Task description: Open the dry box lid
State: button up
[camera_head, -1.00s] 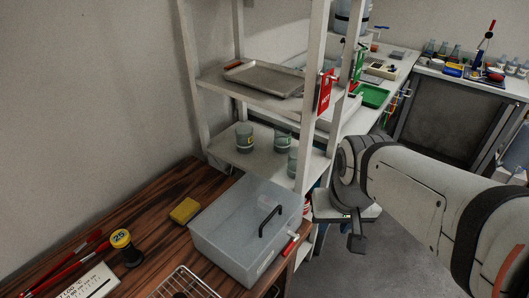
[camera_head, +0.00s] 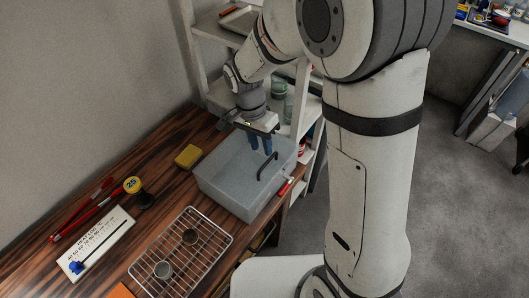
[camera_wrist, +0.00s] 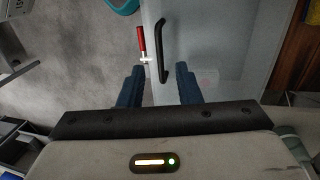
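The dry box (camera_head: 228,187) is a pale translucent box on the wooden bench, and its lid looks closed. A black bar handle (camera_head: 267,167) stands on the lid near the right side. A red-handled latch (camera_head: 286,186) is on its right side wall. My gripper (camera_head: 261,146) is above the far part of the lid, pointing down, beside the handle.
A yellow sponge (camera_head: 187,156) lies left of the box. A wire rack (camera_head: 181,254) with small round containers is in front of it. A white shelf unit (camera_head: 300,75) with glassware stands close behind the box.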

send_over(264, 170)
jog(key=shift+f, duration=2.65)
grip_shut()
